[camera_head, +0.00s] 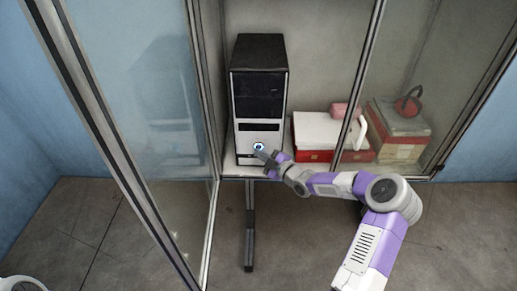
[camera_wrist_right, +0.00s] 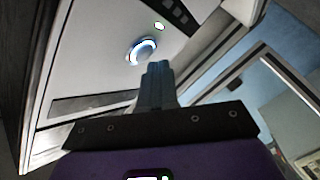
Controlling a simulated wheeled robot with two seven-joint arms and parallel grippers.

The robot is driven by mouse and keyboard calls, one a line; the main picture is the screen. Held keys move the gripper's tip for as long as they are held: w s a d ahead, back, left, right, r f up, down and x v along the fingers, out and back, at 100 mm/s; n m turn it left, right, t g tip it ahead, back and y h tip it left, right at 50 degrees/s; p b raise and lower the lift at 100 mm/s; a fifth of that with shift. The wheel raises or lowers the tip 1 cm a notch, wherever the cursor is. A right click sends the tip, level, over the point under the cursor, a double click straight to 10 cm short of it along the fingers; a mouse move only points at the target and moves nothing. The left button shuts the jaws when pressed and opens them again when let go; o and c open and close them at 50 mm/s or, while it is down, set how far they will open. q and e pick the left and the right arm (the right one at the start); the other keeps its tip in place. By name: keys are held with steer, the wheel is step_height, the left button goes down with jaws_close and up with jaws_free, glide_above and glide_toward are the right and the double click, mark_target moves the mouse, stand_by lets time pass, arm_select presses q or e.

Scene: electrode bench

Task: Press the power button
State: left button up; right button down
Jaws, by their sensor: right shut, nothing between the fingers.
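A computer tower (camera_head: 259,75) with a black top and a light lower front stands upright in a glass-fronted cabinet. Its round power button (camera_head: 258,147) has a lit blue-white ring, low on the front. The button also shows in the right wrist view (camera_wrist_right: 142,50), with a small reddish-edged light above it. My right gripper (camera_head: 262,152) is shut and empty, its tips just in front of the button, at its lower right in the head view. In the right wrist view its fingers (camera_wrist_right: 158,70) point at the panel just below the button; I cannot tell whether they touch. My left gripper is not in view.
The cabinet's glass door (camera_head: 140,120) stands open at the left, and another glass pane covers the right side. A white-and-red box (camera_head: 315,130) sits right of the tower. Farther right, red ear muffs (camera_head: 408,103) lie on another box (camera_head: 398,145).

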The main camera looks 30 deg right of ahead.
steer(key=s+a, duration=0.3)
steer(key=s, duration=0.2)
steer(key=shift+b, duration=0.3)
stand_by(0.4)
